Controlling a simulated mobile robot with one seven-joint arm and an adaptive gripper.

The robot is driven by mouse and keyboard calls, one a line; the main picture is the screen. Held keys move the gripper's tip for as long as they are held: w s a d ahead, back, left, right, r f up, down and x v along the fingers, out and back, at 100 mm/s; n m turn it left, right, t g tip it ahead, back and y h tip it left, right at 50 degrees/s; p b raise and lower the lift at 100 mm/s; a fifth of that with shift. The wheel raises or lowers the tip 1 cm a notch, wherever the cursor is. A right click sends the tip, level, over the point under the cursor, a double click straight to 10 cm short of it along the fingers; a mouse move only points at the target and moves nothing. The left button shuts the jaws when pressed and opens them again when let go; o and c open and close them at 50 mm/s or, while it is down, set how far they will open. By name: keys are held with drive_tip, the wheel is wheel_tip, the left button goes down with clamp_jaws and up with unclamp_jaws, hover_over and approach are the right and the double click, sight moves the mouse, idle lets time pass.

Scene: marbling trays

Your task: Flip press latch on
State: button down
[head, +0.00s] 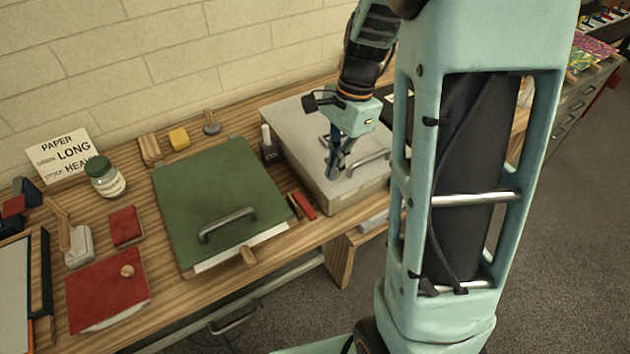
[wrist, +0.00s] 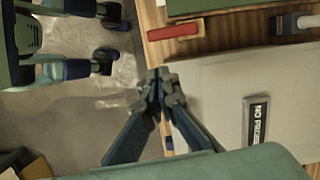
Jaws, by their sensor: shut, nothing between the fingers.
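A green board (head: 220,180) with a metal handle (head: 228,224) lies flat on the wooden bench, with white paper showing at its front edge. A small wooden tab (head: 248,256) sits at that front edge; I cannot tell for sure whether it is the press latch. My gripper (head: 333,174) is shut and empty. It points down over the front part of a grey box (head: 290,130) to the right of the board. In the wrist view my fingertips (wrist: 165,82) meet near the edge of the grey box (wrist: 215,85), with floor to their left.
A red block (head: 304,206) lies between board and box. The box carries metal handles (head: 372,162) and a partly readable label (wrist: 257,121). Red pieces (head: 108,290), a jar (head: 105,177) and a paper sign (head: 60,157) stand left. Floor is open before the bench.

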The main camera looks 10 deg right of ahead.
sight(305, 206)
drive_tip(key=shift+a+m+y, duration=0.25)
drive_tip(key=shift+m+y, duration=0.05)
drive_tip(key=shift+m, duration=0.2)
drive_tip(key=shift+f, duration=0.1)
drive_tip(key=x, duration=1)
